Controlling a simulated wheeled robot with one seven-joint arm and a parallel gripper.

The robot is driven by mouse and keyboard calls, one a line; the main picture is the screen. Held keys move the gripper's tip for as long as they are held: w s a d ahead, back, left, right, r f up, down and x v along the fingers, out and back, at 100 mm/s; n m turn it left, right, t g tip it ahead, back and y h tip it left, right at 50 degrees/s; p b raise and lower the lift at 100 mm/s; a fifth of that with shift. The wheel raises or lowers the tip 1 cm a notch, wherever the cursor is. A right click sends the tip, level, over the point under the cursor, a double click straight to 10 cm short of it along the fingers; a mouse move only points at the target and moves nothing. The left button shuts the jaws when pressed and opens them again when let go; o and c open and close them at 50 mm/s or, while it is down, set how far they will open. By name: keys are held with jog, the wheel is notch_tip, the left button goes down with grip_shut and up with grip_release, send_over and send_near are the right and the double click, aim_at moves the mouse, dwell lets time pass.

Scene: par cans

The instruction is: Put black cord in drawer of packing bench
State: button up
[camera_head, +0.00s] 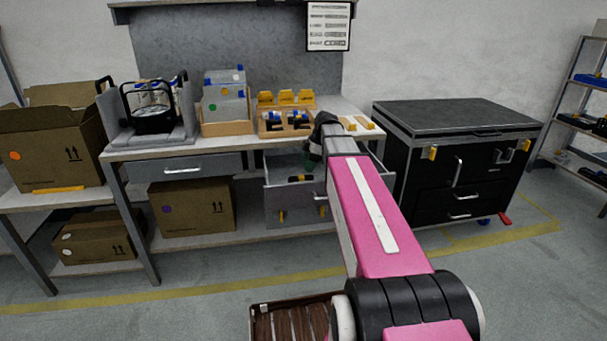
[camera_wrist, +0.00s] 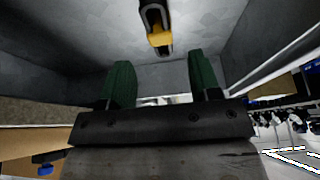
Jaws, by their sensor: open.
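The packing bench (camera_head: 240,146) stands ahead, and its right drawer (camera_head: 288,203) is pulled open. Its left drawer (camera_head: 150,170) is shut. My gripper (camera_head: 311,161) is over or in the open drawer. In the wrist view, its green fingers (camera_wrist: 163,82) are apart with nothing seen between them, and grey drawer walls surround them. A small dark thing (camera_head: 299,178) lies in the drawer, too small to name. A black and yellow thing (camera_wrist: 160,36) shows beyond the fingertips in the wrist view. I cannot clearly make out the black cord in either view.
A wooden bin (camera_head: 285,129), a box with grey packs (camera_head: 225,127) and a grey stand with a black-framed item (camera_head: 150,122) are on the bench. Cartons (camera_head: 190,208) sit on the lower shelf. A black cabinet (camera_head: 455,150) stands to the right. A brown slatted crate (camera_head: 290,320) is in front.

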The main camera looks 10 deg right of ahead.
jog(key=shift+v, duration=2.5)
